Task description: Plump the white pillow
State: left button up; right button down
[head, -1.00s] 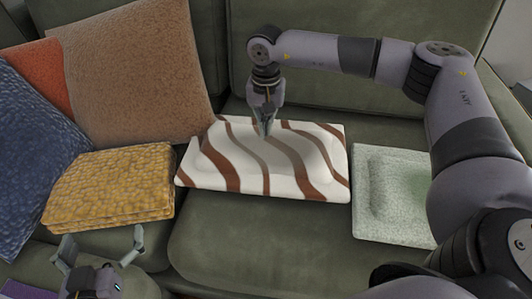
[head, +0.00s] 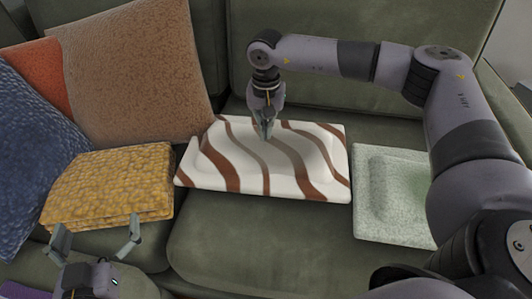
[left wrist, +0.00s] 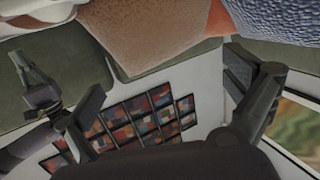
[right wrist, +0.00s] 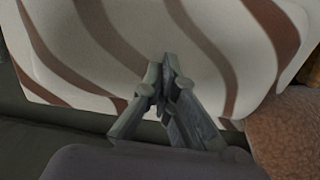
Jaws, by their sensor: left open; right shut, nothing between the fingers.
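The white pillow (head: 215,165) has wavy brown and grey stripes and lies flat on the green sofa seat. It fills much of the right wrist view (right wrist: 130,50). My right gripper (head: 267,136) points down over the pillow's upper middle. It is shut and empty, with its tips at or just above the pillow; I cannot tell if they touch. In the right wrist view the fingertips (right wrist: 165,75) meet in front of the stripes. My left gripper (head: 97,232) is open and empty at the lower left, in front of the yellow pillow. Its spread fingers show in the left wrist view (left wrist: 170,95).
A yellow woven pillow (head: 110,185) lies left of the white pillow. A pale green pillow (head: 390,190) lies to its right, partly behind my right arm. Brown (head: 135,70), orange (head: 38,70) and blue (head: 35,140) pillows lean at the left. The seat front (head: 260,235) is clear.

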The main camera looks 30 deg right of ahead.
pick_arm(q)
jog(key=shift+w+d+r+t+h, duration=0.1)
jog(key=shift+r+t+h, duration=0.25)
jog(key=shift+r, duration=0.65)
pick_arm(e)
jog(key=shift+f, duration=0.35)
pick_arm(q)
jog(key=shift+f, duration=0.15)
pick_arm(e)
jog(key=shift+s, duration=0.1)
jog(key=shift+r, duration=0.3)
jog(key=shift+r+p, duration=0.4)
pick_arm(q)
notch_tip(320, 180, down, 7)
jog(key=s+a+g+y, duration=0.1)
jog(key=s+g, duration=0.1)
jog(key=g, duration=0.2)
jog(key=shift+a+y, duration=0.3)
jog(key=shift+y, duration=0.05)
pick_arm(e)
jog(key=shift+r, duration=0.35)
